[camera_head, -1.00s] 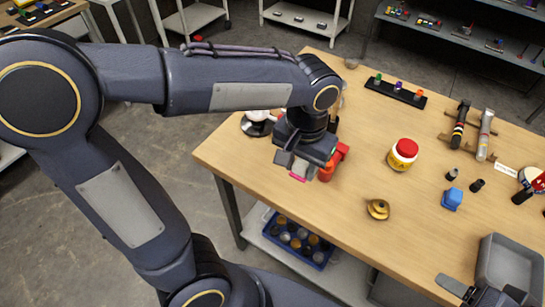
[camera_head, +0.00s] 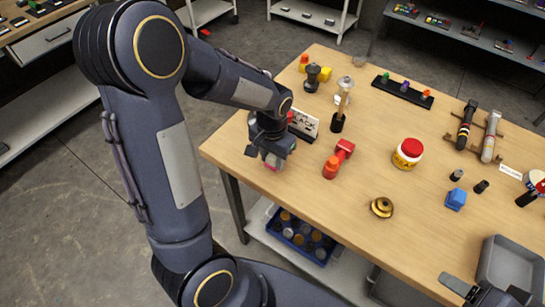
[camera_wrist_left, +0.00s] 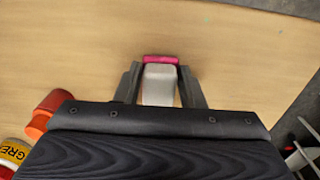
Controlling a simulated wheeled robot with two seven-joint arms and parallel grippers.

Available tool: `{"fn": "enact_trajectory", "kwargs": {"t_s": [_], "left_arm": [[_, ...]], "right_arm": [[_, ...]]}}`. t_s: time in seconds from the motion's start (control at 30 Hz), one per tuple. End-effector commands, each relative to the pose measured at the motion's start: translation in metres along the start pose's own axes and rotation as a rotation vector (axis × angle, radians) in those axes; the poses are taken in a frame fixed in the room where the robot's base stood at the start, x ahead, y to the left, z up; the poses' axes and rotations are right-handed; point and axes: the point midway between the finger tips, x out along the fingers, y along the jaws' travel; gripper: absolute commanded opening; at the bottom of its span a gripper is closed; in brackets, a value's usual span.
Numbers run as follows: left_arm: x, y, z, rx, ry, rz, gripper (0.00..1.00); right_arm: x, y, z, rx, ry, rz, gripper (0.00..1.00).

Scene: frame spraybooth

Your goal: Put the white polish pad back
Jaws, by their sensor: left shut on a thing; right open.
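My left gripper (camera_head: 270,163) is shut on a pale whitish block with a pink end (camera_head: 270,168), low over the left end of the wooden table. In the left wrist view the pale block (camera_wrist_left: 158,85) sits between the two fingers, its pink edge pointing away. I cannot tell whether this block is the white polish pad. My right gripper (camera_head: 482,291) is open at the lower right, partly cut off.
A red-orange tool (camera_head: 338,160) lies close right of my left gripper. A red-lidded jar (camera_head: 407,155), brass piece (camera_head: 381,207), blue block (camera_head: 455,199) and grey tray (camera_head: 510,262) stand further right. The table's (camera_head: 300,210) front left is clear.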

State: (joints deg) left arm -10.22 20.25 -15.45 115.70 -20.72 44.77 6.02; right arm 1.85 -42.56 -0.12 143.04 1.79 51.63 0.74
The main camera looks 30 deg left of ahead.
Motion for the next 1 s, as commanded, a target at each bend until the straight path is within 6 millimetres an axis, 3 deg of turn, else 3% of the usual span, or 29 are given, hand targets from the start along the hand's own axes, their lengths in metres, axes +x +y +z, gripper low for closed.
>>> {"fn": "enact_trajectory", "kwargs": {"t_s": [0.4,0.43,0.57,0.87,1.0], "left_arm": [[0.007,0.0,0.0,0.0,0.001,0.0,0.14],[0.006,0.0,0.0,0.0,0.001,0.0,0.38],[0.006,0.0,0.0,0.0,0.001,0.0,0.55],[0.004,0.001,0.0,0.0,0.001,0.0,0.57],[-0.006,0.001,-0.001,0.0,0.005,0.0,0.57]], "right_arm": [[0.004,0.002,0.002,0.0,0.0,0.0,0.58],[0.003,0.001,0.001,0.0,0.0,0.0,0.58],[0.002,0.001,0.001,0.0,0.0,0.0,0.58],[0.001,0.001,0.001,0.0,0.0,0.0,0.58],[-0.001,0.0,0.0,0.0,0.0,0.0,0.58]]}}
